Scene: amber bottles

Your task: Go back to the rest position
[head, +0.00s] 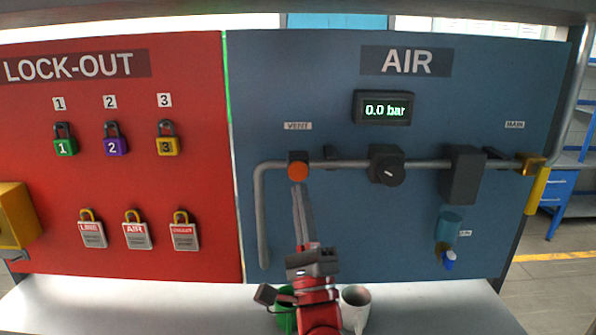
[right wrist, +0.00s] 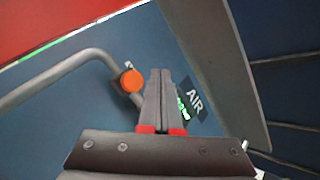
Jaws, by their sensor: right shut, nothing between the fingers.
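My right gripper (head: 298,190) reaches up from the bottom middle in the head view, on a red and dark grey wrist. Its fingers are shut with nothing between them, and the tips show just below the orange vent knob (head: 298,171). In the right wrist view the shut fingers (right wrist: 161,72) point towards the blue panel, with the orange knob (right wrist: 131,81) just left of them. I cannot tell whether the tips touch the knob or its pipe. My left gripper is not in view.
The blue AIR panel (head: 330,75) carries a pipe, a gauge (head: 384,109) reading 0.0 bar and a black dial (head: 387,165). The red LOCK-OUT panel (head: 190,75) holds padlocks and tags. A green cup (head: 284,318) and a white mug (head: 356,308) stand beside my right wrist on the pale shelf (head: 440,310).

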